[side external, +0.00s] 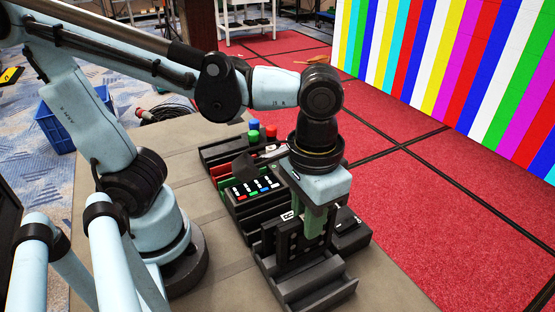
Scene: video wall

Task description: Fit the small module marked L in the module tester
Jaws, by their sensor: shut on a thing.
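My gripper (314,226) points down over the dark equipment at the front right of the table. Its pale green fingers are shut on a dark module that they and the equipment mostly hide; I cannot read a letter on it. A black upright unit with white dots, apparently the module tester (291,248), stands at the fingers, with a small white label (287,215) at its top left. I cannot tell whether the held module touches the tester or is seated in it.
A grey stepped block (320,283) lies in front. Behind are a rack with coloured-tipped pieces (250,188), a red block (221,173), and blue, green and red knobs (254,130). A flat black piece (352,236) lies to the right. The grey table (222,270) is bare at left.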

